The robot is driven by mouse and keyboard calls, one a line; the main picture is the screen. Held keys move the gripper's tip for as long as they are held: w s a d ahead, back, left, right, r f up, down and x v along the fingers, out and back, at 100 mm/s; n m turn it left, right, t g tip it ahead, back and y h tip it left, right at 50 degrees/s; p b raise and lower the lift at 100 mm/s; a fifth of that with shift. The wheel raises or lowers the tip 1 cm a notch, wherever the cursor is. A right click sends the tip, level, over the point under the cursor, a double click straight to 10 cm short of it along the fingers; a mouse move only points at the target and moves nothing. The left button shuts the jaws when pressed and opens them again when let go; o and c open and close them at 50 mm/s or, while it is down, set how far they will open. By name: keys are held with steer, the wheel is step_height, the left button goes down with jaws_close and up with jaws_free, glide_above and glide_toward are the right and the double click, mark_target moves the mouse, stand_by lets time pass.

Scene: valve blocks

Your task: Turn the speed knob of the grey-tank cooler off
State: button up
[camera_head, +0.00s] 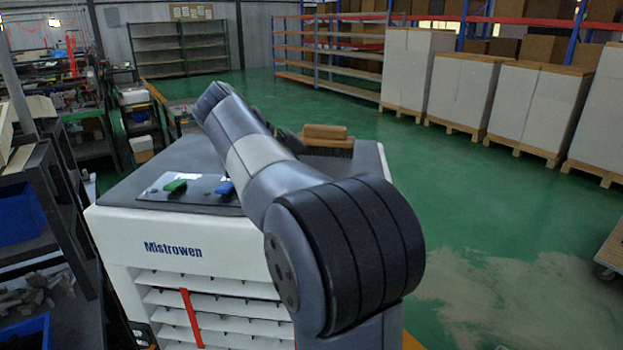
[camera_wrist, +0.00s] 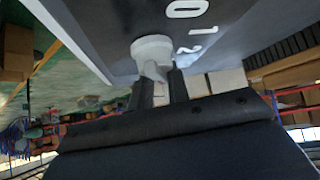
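The cooler (camera_head: 225,240) is a white cabinet marked "Mistrowen" with a dark top, louvres and a red vertical strip in front. A green switch (camera_head: 175,186) and a blue switch (camera_head: 224,187) sit on its top panel. In the wrist view, a white knob (camera_wrist: 152,50) stands on a dark panel with the numerals 0, 1 and 2 beside it. My gripper (camera_wrist: 157,82) has one finger on each side of the knob's narrow grip. Whether the fingers press on it is unclear. My arm hides the knob and gripper in the head view. No tank is clearly visible.
A dark shelf rack with blue bins (camera_head: 20,212) stands close at the left. White crates on pallets (camera_head: 535,108) line the right back.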

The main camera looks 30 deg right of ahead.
steer(key=shift+o, duration=1.4)
steer(key=shift+w+a+f, duration=0.15)
steer(key=shift+f, duration=0.15)
steer(key=shift+r, duration=0.1)
steer(key=shift+r, duration=0.15)
steer(key=p+v, duration=0.2)
steer(key=v, duration=0.5)
steer(key=shift+w+r+p, duration=0.1)
steer(key=shift+r+p, duration=0.1)
steer(key=shift+p, duration=0.1)
steer(key=shift+p+v, duration=0.85)
steer(key=shift+p, duration=0.15)
steer(key=shift+w+a+r+p, duration=0.15)
steer(key=shift+a+r+p, duration=0.25)
steer(key=shift+a+p, duration=0.5)
steer(key=shift+d+f, duration=0.1)
steer(key=shift+d, duration=0.1)
